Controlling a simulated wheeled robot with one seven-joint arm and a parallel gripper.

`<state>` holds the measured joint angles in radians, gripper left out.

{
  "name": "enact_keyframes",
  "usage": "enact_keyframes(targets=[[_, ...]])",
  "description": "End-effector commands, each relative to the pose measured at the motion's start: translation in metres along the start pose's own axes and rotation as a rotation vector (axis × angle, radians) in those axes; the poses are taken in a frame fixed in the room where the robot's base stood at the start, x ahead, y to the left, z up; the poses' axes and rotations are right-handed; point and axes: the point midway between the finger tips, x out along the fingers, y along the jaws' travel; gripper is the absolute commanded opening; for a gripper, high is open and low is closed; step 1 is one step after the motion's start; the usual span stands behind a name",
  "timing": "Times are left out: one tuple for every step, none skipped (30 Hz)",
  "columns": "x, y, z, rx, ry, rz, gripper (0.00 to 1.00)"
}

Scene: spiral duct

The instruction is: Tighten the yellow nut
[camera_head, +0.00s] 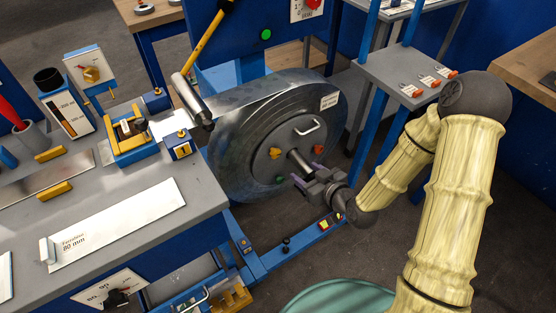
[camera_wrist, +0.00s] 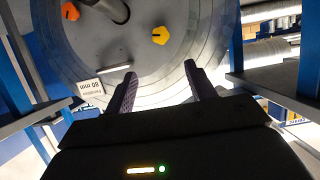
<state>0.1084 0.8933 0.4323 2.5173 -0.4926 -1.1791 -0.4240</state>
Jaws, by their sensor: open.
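My gripper (camera_head: 307,176) is open and empty in front of the hub, near the central shaft (camera_head: 299,161). Its two fingers also show in the wrist view (camera_wrist: 159,71), apart from the nut.
A yellow-handled arm (camera_head: 207,45) leans over the coil. The grey workbench (camera_head: 190,200) is at left. A blue-framed stand with a grey shelf (camera_head: 385,70) is at right.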

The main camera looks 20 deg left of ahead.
Motion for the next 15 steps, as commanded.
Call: enact_keyframes(targets=[[0.0031, 0.0004, 0.0040, -0.003, 0.003, 0.001, 0.55], [0.0038, 0.0005, 0.0040, -0.002, 0.003, 0.001, 0.55], [0.0047, 0.0004, 0.0040, -0.002, 0.002, 0.001, 0.55], [0.0053, 0.0002, 0.0042, -0.002, 0.002, 0.001, 0.55], [0.0060, 0.0001, 0.0042, -0.002, 0.002, 0.001, 0.55], [0.0068, -0.0002, 0.0039, -0.003, 0.003, 0.001, 0.55], [0.0075, -0.0005, 0.0041, -0.003, 0.002, 0.000, 0.55], [0.0081, -0.0008, 0.0043, -0.003, 0.001, 0.000, 0.55], [0.0088, -0.0009, 0.0042, -0.003, 0.002, 0.000, 0.55], [0.0093, -0.0010, 0.0044, -0.003, 0.002, 0.001, 0.55], [0.0098, -0.0012, 0.0047, -0.003, 0.001, 0.001, 0.55], [0.0104, -0.0014, 0.0049, -0.004, 0.000, 0.002, 0.55], [0.0109, -0.0016, 0.0051, -0.004, 0.000, 0.002, 0.55], [0.0114, -0.0019, 0.0052, -0.003, 0.000, 0.002, 0.55], [0.0120, -0.0023, 0.0052, -0.004, 0.000, 0.002, 0.55]])
